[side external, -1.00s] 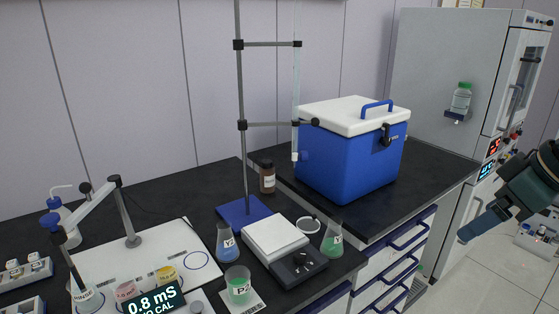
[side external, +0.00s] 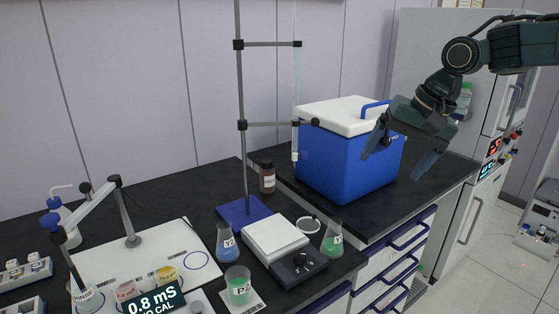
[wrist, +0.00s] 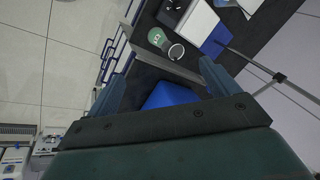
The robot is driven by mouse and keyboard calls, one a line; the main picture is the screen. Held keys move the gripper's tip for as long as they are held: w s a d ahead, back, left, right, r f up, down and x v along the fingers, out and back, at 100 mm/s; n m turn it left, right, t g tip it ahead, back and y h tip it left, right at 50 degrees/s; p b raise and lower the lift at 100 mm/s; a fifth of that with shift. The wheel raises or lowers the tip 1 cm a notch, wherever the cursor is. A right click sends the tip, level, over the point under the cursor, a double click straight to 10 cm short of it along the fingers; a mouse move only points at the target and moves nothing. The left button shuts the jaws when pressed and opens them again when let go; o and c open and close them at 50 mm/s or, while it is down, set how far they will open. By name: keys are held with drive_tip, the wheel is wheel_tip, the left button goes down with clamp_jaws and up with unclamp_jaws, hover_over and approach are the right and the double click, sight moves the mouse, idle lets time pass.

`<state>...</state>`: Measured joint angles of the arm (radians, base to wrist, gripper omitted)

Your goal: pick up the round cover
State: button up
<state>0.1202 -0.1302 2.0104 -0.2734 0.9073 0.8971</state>
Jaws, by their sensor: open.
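The round cover (side external: 308,224) looks like a small pale disc with a dark rim. It lies on the black counter between the balance and the conical flask with green liquid. In the wrist view the round cover (wrist: 176,51) shows beyond the fingers, next to the green flask (wrist: 157,37). My gripper (side external: 394,167) is open and empty, with its fingers pointing down. In the side view it overlaps the right part of the blue cool box, well apart from the cover. In the wrist view both fingers of my gripper (wrist: 158,75) are spread wide.
The blue cool box (side external: 345,163) with a white lid stands on the counter behind the cover. A burette stand (side external: 243,150) rises behind the balance. Drawers are below the counter.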

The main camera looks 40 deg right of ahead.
drive_tip(key=w+d+f+m+g+y, duration=0.1)
drive_tip(key=w+f+m, duration=0.2)
drive_tip(key=w, duration=0.3)
drive_tip(key=w+d+f+m, duration=0.1)
drive_tip(key=w+f+m, duration=0.25)
drive_tip(key=w, duration=0.35)
drive_tip(key=m+g+y, duration=0.1)
drive_tip(key=m+y, duration=0.1)
drive_tip(key=m, duration=0.5)
approach(309, 224)
drive_tip(key=shift+x, duration=1.15)
drive_tip(key=shift+w, duration=0.15)
drive_tip(key=shift+x, duration=2.55)
drive_tip(key=shift+c, duration=0.5)
drive_tip(key=c, duration=1)
